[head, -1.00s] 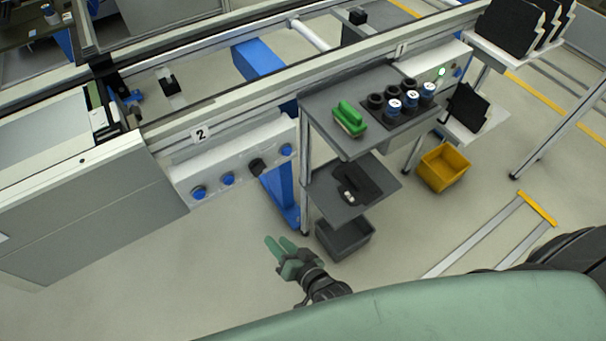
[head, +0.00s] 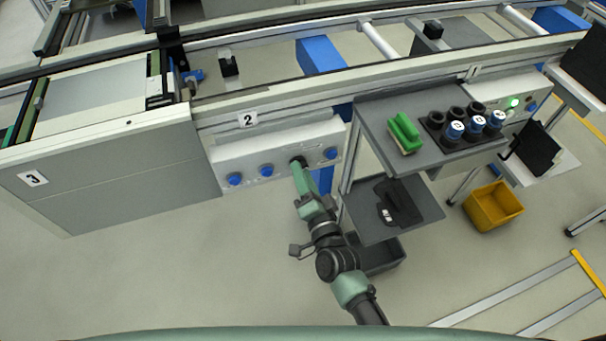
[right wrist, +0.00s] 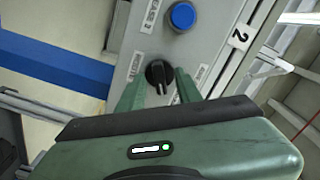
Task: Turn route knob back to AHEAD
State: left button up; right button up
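The black route knob (head: 297,161) sits on the pale control panel (head: 225,157) under sign 2, among blue buttons. In the right wrist view the knob (right wrist: 158,74) has a pale mark on its side nearest my gripper. My right gripper (head: 299,172) reaches up to the panel. In the right wrist view its two green fingers (right wrist: 159,82) stand apart, one on each side of the knob. I cannot tell whether they touch it. My left gripper is not in view.
A blue button (right wrist: 182,16) lies close to the knob. Floor left of my arm is clear.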

grip_shut()
dwell(0.3)
jog(key=shift+f+n+p, duration=0.1)
jog(key=shift+n+p, duration=2.15)
jog(key=shift+n, duration=3.65)
